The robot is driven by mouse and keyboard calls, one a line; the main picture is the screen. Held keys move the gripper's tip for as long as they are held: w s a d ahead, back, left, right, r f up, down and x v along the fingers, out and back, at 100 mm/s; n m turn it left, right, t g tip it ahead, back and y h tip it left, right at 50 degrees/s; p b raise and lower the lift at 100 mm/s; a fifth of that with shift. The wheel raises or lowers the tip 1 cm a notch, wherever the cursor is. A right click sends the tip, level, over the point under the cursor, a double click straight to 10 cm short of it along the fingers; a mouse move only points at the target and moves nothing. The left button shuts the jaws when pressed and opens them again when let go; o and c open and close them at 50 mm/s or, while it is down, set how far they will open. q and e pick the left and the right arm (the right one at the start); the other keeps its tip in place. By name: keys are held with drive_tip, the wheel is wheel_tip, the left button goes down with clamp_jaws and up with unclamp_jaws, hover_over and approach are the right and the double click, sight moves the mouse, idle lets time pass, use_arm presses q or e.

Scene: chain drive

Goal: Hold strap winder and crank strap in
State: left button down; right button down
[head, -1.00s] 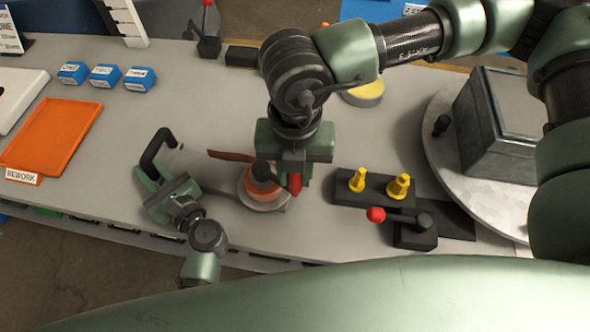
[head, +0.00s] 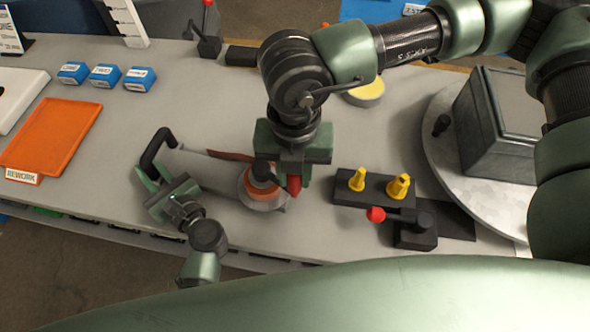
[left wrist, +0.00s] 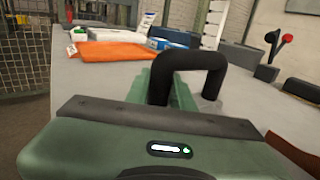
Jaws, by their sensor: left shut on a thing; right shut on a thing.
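The strap winder (head: 215,168) lies on the grey table, with a pale body, an orange reel (head: 262,192) at its right end and a black loop handle (head: 152,152) at its left end. The handle also shows in the left wrist view (left wrist: 160,75). My left gripper (head: 160,180) is shut on the handle. A reddish-brown strap (head: 229,155) runs beside the body towards the reel. My right gripper (head: 284,175) is over the reel's right side, shut on a red part (head: 294,185) that looks like the crank grip.
A black block with yellow pegs (head: 375,187) and a red-knobbed lever (head: 400,220) stand to the right. Beyond them is a round metal plate (head: 445,175) with a grey box. An orange tray (head: 55,135) and several blue boxes (head: 105,76) lie at left. The table's front edge is close.

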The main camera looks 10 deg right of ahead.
drive_tip(key=w+a+m, duration=0.4)
drive_tip(key=a+m, duration=0.9)
drive_tip(key=a, duration=0.1)
drive_tip(key=shift+a+r, duration=0.15)
drive_tip(key=shift+a, duration=0.05)
idle(1.1)
drive_tip(key=shift+w+d+m, duration=0.1)
drive_tip(key=shift+m, duration=0.3)
drive_tip(key=shift+d, duration=0.3)
idle(1.5)
